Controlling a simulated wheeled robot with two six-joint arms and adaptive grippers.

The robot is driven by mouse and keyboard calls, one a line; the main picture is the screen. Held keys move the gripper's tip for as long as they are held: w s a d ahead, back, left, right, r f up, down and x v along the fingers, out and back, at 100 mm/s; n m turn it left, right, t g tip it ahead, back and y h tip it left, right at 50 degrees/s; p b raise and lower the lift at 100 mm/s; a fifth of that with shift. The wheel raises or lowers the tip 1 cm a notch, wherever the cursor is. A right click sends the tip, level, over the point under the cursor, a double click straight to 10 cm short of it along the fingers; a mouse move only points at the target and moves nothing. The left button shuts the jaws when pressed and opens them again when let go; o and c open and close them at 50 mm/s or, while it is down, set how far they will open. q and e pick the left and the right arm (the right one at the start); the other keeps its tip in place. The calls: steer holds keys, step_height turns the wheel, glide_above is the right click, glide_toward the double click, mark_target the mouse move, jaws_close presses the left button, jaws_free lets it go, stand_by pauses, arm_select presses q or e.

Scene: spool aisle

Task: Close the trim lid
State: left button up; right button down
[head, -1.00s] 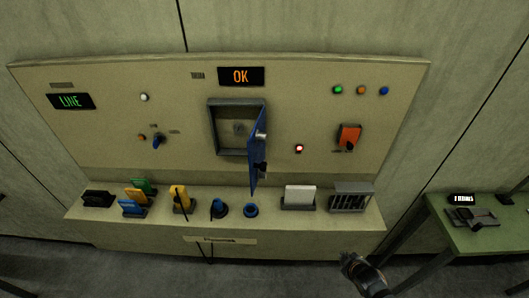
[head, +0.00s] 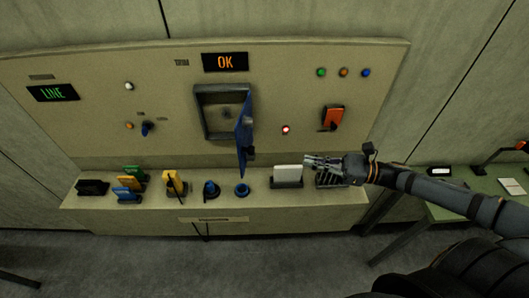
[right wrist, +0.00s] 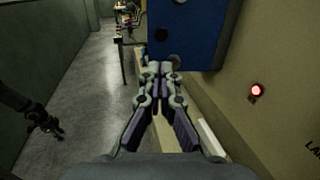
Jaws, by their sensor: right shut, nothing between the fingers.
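The trim lid (head: 244,135) is a blue panel that stands open, swung out from the right side of a grey-framed recess (head: 201,112) in the beige panel. In the right wrist view the blue lid (right wrist: 187,35) fills the top middle, just beyond the fingertips, with a dark round hole in it. My right gripper (head: 309,161) is right of the lid and lower, above the ledge; its shut, empty fingers also show in the right wrist view (right wrist: 161,68). Contact with the lid does not show. A dark gripper, apparently my left one (right wrist: 50,126), shows at the left there; its jaw state is unclear.
The ledge (head: 210,212) below holds coloured cards, blue round parts, a white block (head: 287,175) and a slotted rack (head: 330,182) under my right gripper. A red-lit button (head: 286,129) and an orange switch (head: 333,117) are right of the lid. A green table (head: 440,180) stands at right.

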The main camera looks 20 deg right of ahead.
steer(key=b+x, duration=0.9)
steer(key=x, duration=0.4)
steer(key=shift+w+a, duration=0.2)
